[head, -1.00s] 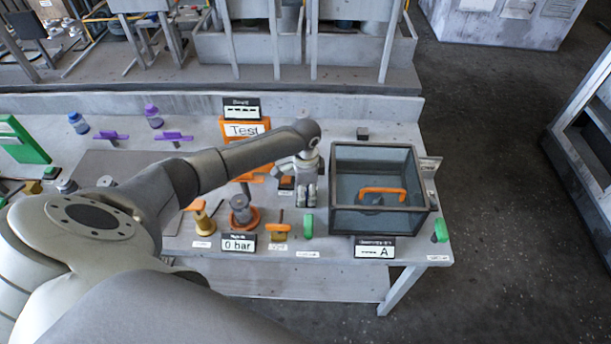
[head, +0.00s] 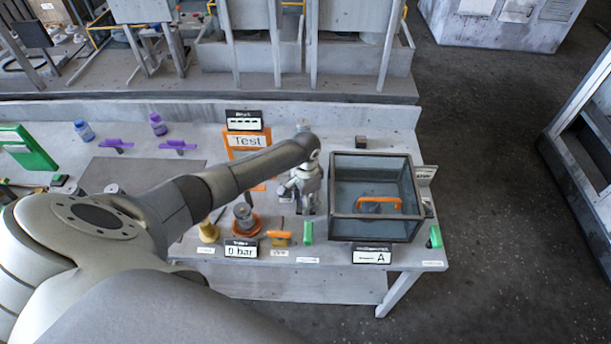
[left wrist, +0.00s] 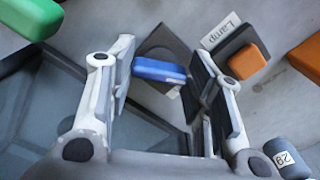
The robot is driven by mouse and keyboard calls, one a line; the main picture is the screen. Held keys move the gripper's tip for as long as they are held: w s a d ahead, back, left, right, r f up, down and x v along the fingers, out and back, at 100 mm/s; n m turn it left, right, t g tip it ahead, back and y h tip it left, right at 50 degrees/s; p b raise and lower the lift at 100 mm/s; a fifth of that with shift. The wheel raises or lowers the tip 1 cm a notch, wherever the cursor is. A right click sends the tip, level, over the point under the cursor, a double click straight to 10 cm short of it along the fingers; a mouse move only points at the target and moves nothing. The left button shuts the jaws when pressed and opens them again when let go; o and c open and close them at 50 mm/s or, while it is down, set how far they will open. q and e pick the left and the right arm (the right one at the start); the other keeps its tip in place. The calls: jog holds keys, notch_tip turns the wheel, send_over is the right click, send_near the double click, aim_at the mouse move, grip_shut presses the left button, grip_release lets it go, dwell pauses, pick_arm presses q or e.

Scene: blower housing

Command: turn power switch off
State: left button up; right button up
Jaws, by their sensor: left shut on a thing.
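A blue rocker-like switch (left wrist: 158,71) on a dark square base shows in the left wrist view. A small label beside it is mostly hidden and I cannot read it. My left gripper (head: 302,207) is low over the table, left of the glass-sided box; in the left wrist view its fingers (left wrist: 163,76) are on either side of the blue switch, shut on its ends. The gripper hides the switch in the head view. Next to it is an orange switch (left wrist: 248,61) on a dark base labelled "Lamp". My right gripper is not in view.
The glass-sided box (head: 340,165) with an orange handle (head: 380,204) stands close on the right. Green (head: 307,231) and orange (head: 280,236) handles are in front. An orange-framed "Test" sign (head: 247,141) stands behind.

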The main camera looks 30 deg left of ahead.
pick_arm(q)
jog(key=o, duration=1)
notch_tip(320, 180, up, 12)
dwell(0.6)
